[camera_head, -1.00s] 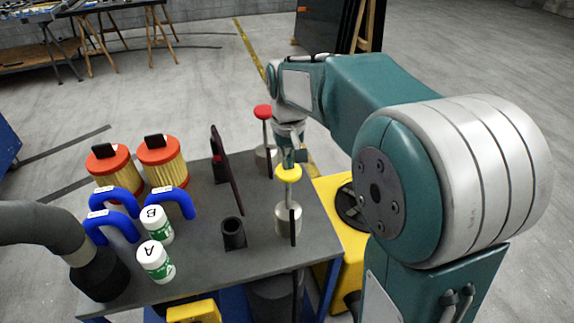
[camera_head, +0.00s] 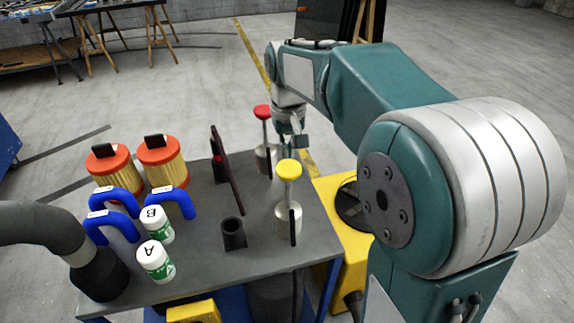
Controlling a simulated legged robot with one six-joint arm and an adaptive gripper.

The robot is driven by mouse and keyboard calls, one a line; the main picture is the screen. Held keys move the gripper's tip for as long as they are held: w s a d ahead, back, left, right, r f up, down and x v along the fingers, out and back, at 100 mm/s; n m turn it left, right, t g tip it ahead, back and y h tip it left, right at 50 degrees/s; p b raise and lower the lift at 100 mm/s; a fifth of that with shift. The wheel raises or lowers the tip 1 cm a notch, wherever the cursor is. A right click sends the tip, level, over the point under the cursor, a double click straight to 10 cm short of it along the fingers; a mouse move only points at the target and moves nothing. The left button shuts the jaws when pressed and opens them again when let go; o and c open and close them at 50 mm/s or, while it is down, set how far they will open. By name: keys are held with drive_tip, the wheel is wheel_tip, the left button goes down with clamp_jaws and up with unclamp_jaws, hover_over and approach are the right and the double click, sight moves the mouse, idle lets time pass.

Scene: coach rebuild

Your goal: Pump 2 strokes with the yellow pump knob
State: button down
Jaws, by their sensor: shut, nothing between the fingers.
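The yellow pump knob (camera_head: 289,169) sits on a thin upright rod over a pale metal pump body (camera_head: 289,217) at the right side of the grey bench top. A similar pump with a red knob (camera_head: 262,112) stands farther back. My gripper (camera_head: 301,142) is shut and empty, just above and behind the yellow knob in the picture. A gap shows between them, so it appears apart from the knob. Its fingers are small here.
A dark upright plate (camera_head: 228,172) and a short black cup (camera_head: 233,234) stand left of the pump. Orange-capped filters (camera_head: 163,163), blue curved hoses (camera_head: 113,225) and white bottles A (camera_head: 155,261) and B (camera_head: 156,225) fill the bench's left side.

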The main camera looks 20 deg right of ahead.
wheel_tip(320, 180, up, 6)
idle(0.9)
drive_tip(key=s+f+t, duration=0.2)
drive_tip(key=s+f, duration=0.1)
drive_tip(key=s, duration=0.7)
drive_tip(key=s+f+t, duration=0.3)
drive_tip(key=s, duration=0.8)
drive_tip(key=shift+t, duration=0.3)
